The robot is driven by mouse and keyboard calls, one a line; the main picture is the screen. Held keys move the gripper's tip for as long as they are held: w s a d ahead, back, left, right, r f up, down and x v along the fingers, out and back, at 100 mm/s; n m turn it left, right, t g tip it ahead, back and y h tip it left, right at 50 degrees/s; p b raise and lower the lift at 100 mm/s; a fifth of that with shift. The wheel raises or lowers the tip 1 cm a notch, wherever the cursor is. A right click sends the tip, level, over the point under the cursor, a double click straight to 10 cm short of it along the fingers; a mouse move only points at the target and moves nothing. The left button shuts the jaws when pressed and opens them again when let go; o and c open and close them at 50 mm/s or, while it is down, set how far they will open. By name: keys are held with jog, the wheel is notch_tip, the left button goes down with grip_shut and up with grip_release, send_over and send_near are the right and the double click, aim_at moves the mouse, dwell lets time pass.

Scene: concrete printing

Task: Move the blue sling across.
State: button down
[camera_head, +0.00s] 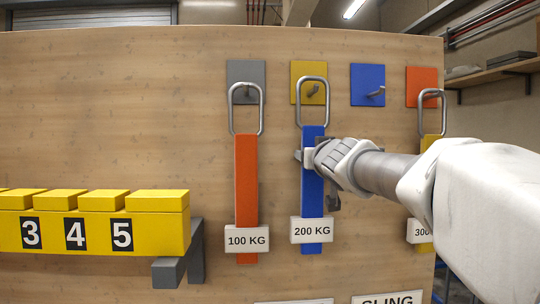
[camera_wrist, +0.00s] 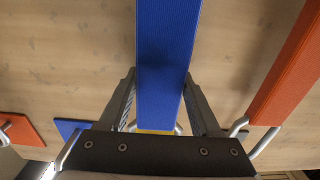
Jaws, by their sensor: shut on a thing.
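The blue sling (camera_head: 312,185) hangs upright, with a metal ring (camera_head: 312,104) on top and a white 200 KG label (camera_head: 311,230) low down. Its ring overlaps the yellow hook plate (camera_head: 300,72); I cannot tell whether it rests on the hook. My gripper (camera_head: 312,158) is shut on the upper part of the blue strap, below the ring. In the wrist view the blue strap (camera_wrist: 166,50) runs between my two fingers (camera_wrist: 160,100). The blue hook plate (camera_head: 368,78), just right of the yellow one, has a bare hook.
An orange 100 KG sling (camera_head: 246,175) hangs left, at the grey hook plate (camera_head: 240,70). A yellow 300 KG sling (camera_head: 426,148) hangs right, at the orange hook plate (camera_head: 421,78), partly behind my arm. A numbered yellow block (camera_head: 160,225) juts out at lower left.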

jog(key=shift+s+r, duration=0.1)
jog(key=shift+r, duration=0.1)
jog(key=s, duration=1.4)
jog(key=shift+p, duration=0.35)
dwell(0.7)
dwell(0.4)
jog(key=d+m+g+b, duration=0.2)
jog(key=d+b, duration=0.5)
jog(key=d, duration=0.4)
jog(key=shift+d+r, duration=0.3)
jog(key=shift+r, duration=0.15)
jog(key=shift+s, duration=0.1)
jog(key=shift+r, duration=0.1)
